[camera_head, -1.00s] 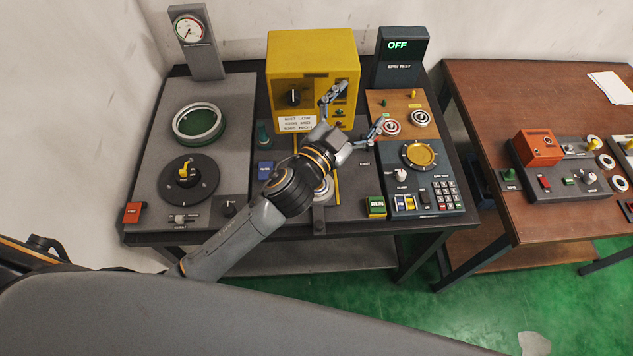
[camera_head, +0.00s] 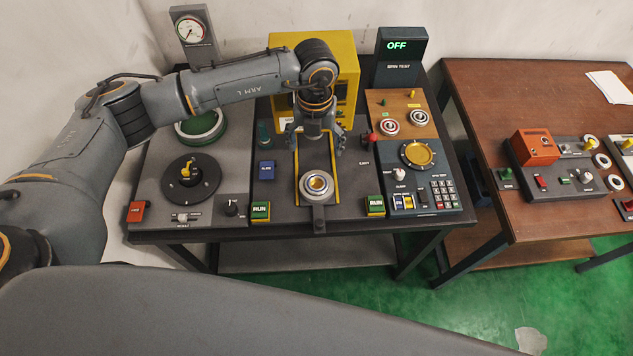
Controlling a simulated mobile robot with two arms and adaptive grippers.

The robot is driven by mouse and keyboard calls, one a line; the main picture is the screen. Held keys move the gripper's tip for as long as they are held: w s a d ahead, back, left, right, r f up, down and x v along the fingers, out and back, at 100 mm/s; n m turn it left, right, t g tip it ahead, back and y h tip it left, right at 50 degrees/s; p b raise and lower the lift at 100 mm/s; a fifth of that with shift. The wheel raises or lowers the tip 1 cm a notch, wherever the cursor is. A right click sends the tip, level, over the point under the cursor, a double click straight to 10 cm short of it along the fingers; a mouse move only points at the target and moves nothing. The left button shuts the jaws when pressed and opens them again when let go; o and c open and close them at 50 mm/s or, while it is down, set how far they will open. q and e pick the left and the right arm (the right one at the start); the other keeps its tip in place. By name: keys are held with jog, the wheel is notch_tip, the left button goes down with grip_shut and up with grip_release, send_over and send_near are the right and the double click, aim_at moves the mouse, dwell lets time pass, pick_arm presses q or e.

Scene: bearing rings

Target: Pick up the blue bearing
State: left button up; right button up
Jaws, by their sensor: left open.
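A silvery bearing ring (camera_head: 317,184) lies flat on the slide plate in front of the yellow machine; no clear blue shows on it. Two more rings lie on the wooden panel at the right: one with a red inner band (camera_head: 390,122) and one pale and dark ring (camera_head: 420,118), whose band colour I cannot tell. My left gripper (camera_head: 316,146) points down over the slide, between the yellow machine and the silvery ring. Its fingers are spread and empty, behind the silvery ring in the picture. My right gripper is not in view.
The yellow machine (camera_head: 346,55) stands close behind my left gripper. A red-knobbed lever (camera_head: 372,138) is just to its right. Green RUN buttons (camera_head: 375,205) flank the slide's front. The spin tester display (camera_head: 402,46) reads OFF. A gold-coloured round fixture (camera_head: 419,154) sits at the right.

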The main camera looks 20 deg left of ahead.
pick_arm(q)
jog(key=b, duration=0.5)
send_over(317, 185)
jog(key=f, duration=0.8)
jog(key=shift+w+a+f, duration=0.15)
jog(key=shift+a+f, duration=0.05)
jog(key=shift+d+f+b, duration=0.15)
jog(key=shift+f+b, duration=1.25)
jog(key=shift+f, duration=1.35)
jog(key=shift+r, duration=0.1)
jog(key=shift+s, duration=0.2)
jog(key=c, duration=1.4)
